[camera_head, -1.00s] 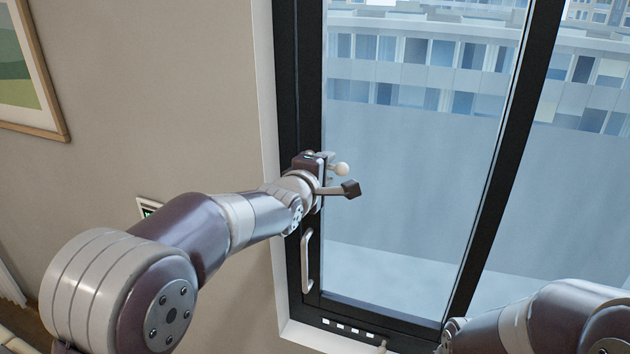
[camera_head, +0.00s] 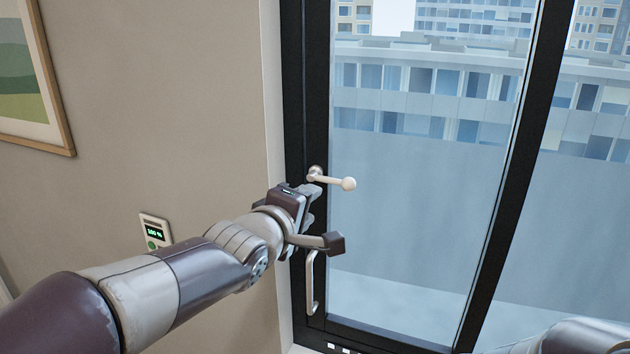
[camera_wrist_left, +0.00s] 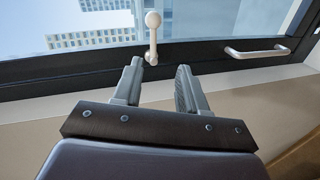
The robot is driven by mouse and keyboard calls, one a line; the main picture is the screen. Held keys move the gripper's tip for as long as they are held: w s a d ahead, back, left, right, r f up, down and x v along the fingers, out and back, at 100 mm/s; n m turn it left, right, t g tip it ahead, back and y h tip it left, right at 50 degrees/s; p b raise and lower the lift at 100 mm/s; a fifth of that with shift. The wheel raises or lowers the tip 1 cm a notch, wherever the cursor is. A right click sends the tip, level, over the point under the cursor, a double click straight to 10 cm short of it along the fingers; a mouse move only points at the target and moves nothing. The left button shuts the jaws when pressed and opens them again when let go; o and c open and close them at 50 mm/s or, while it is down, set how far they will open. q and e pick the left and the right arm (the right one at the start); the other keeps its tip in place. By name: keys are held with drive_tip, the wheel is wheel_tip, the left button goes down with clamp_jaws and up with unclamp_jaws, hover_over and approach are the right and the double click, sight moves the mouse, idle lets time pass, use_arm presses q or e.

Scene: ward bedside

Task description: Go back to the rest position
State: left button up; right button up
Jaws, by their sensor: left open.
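My left gripper (camera_head: 318,207) is in front of the window's left frame, just below a pale window handle with a round knob (camera_head: 347,184). The handle points right in the head view. In the left wrist view my left gripper (camera_wrist_left: 160,82) has its two fingers apart with nothing between them. The handle (camera_wrist_left: 153,35) stands beyond the fingertips there, apart from them. My right gripper is out of view; part of my right arm shows at the lower right of the head view.
A dark-framed window (camera_head: 305,130) fills the right side. A pull bar (camera_head: 312,284) is on its left frame, below my left gripper. A wall panel with a green display (camera_head: 155,232) and a framed picture (camera_head: 30,85) are on the beige wall to the left.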

use_arm(q)
drive_tip(key=s+a+f+m+g+y+b, duration=0.1)
drive_tip(key=s+a+f+m+g+y, duration=0.25)
drive_tip(key=f, duration=0.65)
drive_tip(key=s+a+f+m+g, duration=0.3)
drive_tip(key=s+f+m+g, duration=0.15)
drive_tip(key=f+m, duration=0.4)
drive_tip(key=s+a+f+g+y+b, duration=0.1)
drive_tip(key=s+a+f+g, duration=0.1)
drive_tip(key=s+a+f, duration=0.2)
drive_tip(key=s+a+f+g+b, duration=0.1)
drive_tip(key=s+a+f+g, duration=0.2)
drive_tip(key=s+f, duration=0.7)
drive_tip(key=shift+a+f+y+b, duration=0.3)
drive_tip(key=shift+a+f+y, duration=0.05)
drive_tip(key=shift+f, duration=0.05)
drive_tip(key=shift+w, duration=0.1)
drive_tip(key=shift+c, duration=0.2)
